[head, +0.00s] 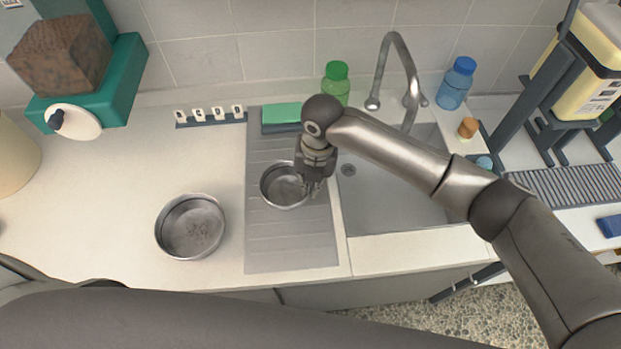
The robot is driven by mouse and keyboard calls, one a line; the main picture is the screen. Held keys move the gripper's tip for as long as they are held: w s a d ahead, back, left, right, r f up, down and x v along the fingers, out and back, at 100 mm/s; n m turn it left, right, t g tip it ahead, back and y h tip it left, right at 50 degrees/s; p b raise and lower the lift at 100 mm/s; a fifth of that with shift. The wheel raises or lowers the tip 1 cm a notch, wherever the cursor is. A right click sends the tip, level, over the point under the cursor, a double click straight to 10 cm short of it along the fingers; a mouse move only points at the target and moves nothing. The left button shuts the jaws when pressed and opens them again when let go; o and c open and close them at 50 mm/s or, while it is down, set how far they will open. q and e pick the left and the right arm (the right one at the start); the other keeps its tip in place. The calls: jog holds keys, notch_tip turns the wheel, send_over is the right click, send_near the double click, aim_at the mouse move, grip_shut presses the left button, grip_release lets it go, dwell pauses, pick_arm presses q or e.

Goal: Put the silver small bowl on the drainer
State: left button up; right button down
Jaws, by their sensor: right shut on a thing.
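The silver small bowl (278,187) is at the ribbed metal drainer (290,250), left of the sink basin. My right gripper (311,187) comes down over the bowl's right side and is shut on its rim. The gripper partly hides that side, and I cannot tell whether the bowl's base touches the drainer. A larger silver bowl (190,228) stands on the white counter left of the drainer. My left gripper is not in view.
A green sponge (281,113) lies at the drainer's back edge. A green bottle (337,80), a tap (410,95) and a blue bottle (457,84) stand behind the sink (390,205). The drainer's front half is clear.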

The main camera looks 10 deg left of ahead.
jog(key=c, duration=2)
grip_release()
jog(key=shift+f, duration=0.15)
jog(key=shift+c, duration=0.2)
jog(key=o, duration=0.4)
jog(key=shift+o, duration=0.2)
notch_tip(320, 180, up, 12)
jog(key=d+b, duration=0.1)
jog(key=b, duration=0.1)
jog(key=shift+r, duration=0.2)
